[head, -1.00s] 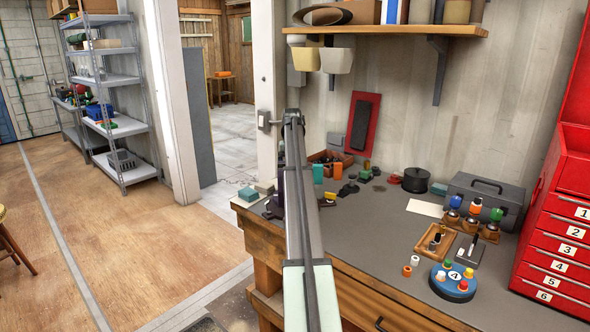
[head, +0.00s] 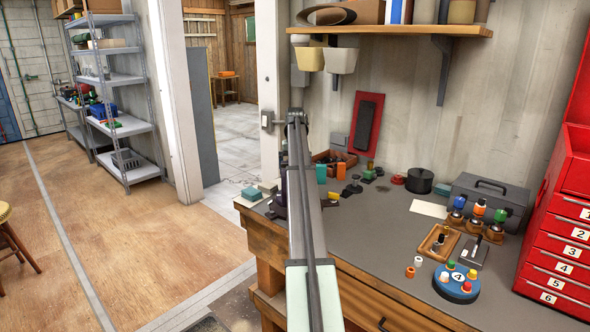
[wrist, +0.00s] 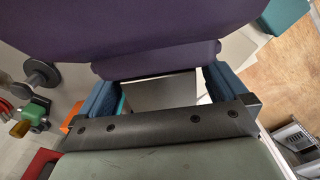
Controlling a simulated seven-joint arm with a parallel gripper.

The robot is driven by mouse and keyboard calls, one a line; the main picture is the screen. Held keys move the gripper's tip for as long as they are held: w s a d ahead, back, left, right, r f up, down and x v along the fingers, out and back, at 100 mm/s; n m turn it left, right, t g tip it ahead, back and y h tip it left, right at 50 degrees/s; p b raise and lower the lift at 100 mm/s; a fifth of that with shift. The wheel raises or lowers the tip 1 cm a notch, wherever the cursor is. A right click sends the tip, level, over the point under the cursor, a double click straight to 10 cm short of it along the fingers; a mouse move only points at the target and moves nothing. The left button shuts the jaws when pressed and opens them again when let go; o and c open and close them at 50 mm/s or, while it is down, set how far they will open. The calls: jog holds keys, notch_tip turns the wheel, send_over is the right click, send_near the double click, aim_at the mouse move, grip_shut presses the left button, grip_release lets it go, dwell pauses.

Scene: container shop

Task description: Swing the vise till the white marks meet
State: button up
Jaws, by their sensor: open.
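A dark purple body, which looks like the vise (head: 277,208), stands at the left end of the bench, largely hidden behind my arm in the head view. In the wrist view a large purple body (wrist: 140,35) fills the top, just beyond my gripper. My gripper (wrist: 158,82) is open, with its two blue fingers apart on either side of a lower purple part and a pale grey surface. I cannot tell whether a finger touches the purple body. No white marks can be made out in either view. The gripper itself is hidden in the head view.
The grey bench (head: 375,235) carries a teal block (head: 250,194) by its left edge and several small parts behind my arm. A round blue tray (head: 456,286), a grey toolbox (head: 490,193) and red drawers (head: 560,255) stand right. The bench middle is clear.

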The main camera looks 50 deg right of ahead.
notch_tip(320, 180, up, 14)
jog(key=shift+f, duration=0.2)
dwell(0.8)
